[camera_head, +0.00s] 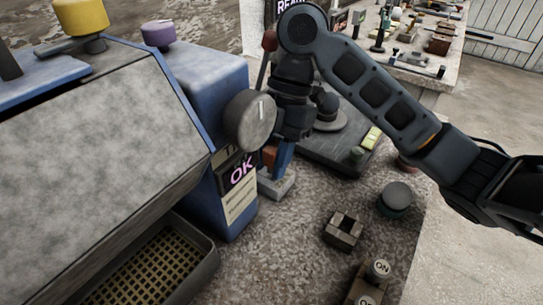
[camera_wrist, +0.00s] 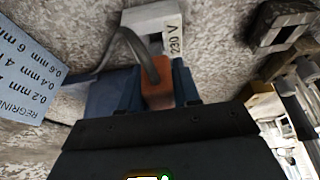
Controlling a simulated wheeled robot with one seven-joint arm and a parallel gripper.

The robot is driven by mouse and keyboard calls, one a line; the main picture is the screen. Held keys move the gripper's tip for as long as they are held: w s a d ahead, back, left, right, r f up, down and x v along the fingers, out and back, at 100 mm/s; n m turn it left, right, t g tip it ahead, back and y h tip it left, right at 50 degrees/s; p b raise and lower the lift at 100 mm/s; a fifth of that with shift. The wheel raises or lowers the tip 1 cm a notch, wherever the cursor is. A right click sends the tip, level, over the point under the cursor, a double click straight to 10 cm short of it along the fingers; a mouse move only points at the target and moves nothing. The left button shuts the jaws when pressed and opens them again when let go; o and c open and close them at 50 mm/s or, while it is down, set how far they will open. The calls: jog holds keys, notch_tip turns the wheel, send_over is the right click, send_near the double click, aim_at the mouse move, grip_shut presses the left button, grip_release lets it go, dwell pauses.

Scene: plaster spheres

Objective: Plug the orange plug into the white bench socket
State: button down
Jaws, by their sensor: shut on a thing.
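The orange plug (camera_wrist: 157,92) is between the two blue fingers of my gripper (camera_wrist: 157,100), which is shut on it. A grey cable bends up from the plug and runs off to the left in the wrist view. The white bench socket (camera_wrist: 150,19), with a 230 V label, is just beyond the plug. In the head view the socket (camera_head: 276,185) sits on the bench beside the blue machine. My gripper (camera_head: 281,166) points down right over it, with a bit of the orange plug (camera_head: 269,156) showing. Whether the plug touches the socket I cannot tell.
The blue machine with its grey round knob (camera_head: 250,120) stands close left of my gripper. A dark slab (camera_head: 335,150) lies behind. A small metal block (camera_head: 342,231), a dark round knob (camera_head: 397,196) and an ON switch (camera_head: 379,268) are on the right. Bare bench lies between.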

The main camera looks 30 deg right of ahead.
jog(key=shift+f+b, duration=0.55)
jog(key=shift+f, duration=0.3)
dwell(0.4)
jog(key=shift+r, duration=0.1)
jog(key=shift+r+p, duration=0.45)
jog(key=shift+p, duration=0.15)
dwell(1.6)
jog(key=shift+f, duration=0.55)
jog(key=c, duration=0.7)
grip_release()
jog(key=shift+c, duration=0.2)
jog(key=shift+r, duration=0.1)
jog(key=shift+r+p, duration=1.7)
jog(key=shift+r, duration=0.3)
